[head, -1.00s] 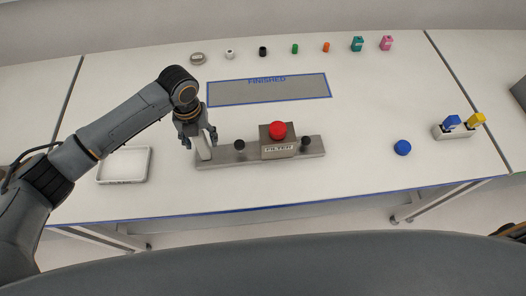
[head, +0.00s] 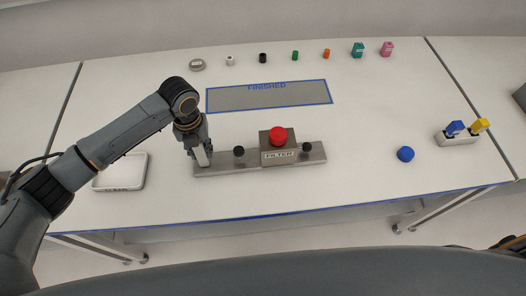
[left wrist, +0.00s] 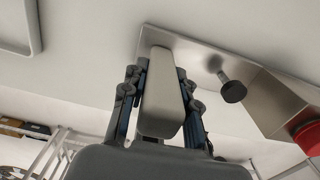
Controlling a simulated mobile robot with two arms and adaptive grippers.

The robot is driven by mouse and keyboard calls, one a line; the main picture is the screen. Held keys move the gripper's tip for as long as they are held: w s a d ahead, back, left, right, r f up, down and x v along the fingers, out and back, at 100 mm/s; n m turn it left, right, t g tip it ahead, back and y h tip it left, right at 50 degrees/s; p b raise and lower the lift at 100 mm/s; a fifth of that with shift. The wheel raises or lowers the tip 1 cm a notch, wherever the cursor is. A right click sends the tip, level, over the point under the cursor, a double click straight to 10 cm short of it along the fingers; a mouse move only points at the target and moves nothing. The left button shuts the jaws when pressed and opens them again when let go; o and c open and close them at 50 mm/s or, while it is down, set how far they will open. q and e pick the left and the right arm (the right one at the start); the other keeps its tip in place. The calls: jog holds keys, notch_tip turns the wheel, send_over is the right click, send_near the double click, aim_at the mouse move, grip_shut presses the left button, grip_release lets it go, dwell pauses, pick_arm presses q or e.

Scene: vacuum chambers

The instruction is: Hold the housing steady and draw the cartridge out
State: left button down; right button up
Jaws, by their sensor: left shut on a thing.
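The housing is a grey metal block (head: 279,147) labelled FILTER on a long flat base plate (head: 228,166). The cartridge shows as a red round knob (head: 278,135) on top of the block; the rest of it is hidden inside. A pale upright handle (left wrist: 162,100) stands at the plate's left end. My left gripper (head: 201,153) is shut on this handle, with a finger on each side in the left wrist view (left wrist: 163,80). The red knob (left wrist: 308,135) is at the right edge there. My right gripper is not in view.
Two black knobs (head: 239,151) (head: 307,147) stand on the plate either side of the block. A white tray (head: 121,187) lies left. A FINISHED mat (head: 268,97) lies behind, a blue ball (head: 405,154) right. Several small parts line the back.

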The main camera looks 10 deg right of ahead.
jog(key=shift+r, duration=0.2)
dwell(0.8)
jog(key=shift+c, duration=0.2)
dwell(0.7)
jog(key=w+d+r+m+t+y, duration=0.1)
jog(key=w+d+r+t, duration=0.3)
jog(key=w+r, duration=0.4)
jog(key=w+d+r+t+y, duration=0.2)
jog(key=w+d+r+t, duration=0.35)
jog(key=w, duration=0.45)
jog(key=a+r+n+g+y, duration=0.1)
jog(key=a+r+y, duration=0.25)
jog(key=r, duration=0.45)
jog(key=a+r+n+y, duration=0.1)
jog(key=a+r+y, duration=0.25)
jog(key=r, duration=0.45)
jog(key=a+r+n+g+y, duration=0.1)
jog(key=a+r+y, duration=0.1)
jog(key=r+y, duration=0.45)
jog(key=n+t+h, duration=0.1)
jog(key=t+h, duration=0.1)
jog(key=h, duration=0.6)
send_near(310, 155)
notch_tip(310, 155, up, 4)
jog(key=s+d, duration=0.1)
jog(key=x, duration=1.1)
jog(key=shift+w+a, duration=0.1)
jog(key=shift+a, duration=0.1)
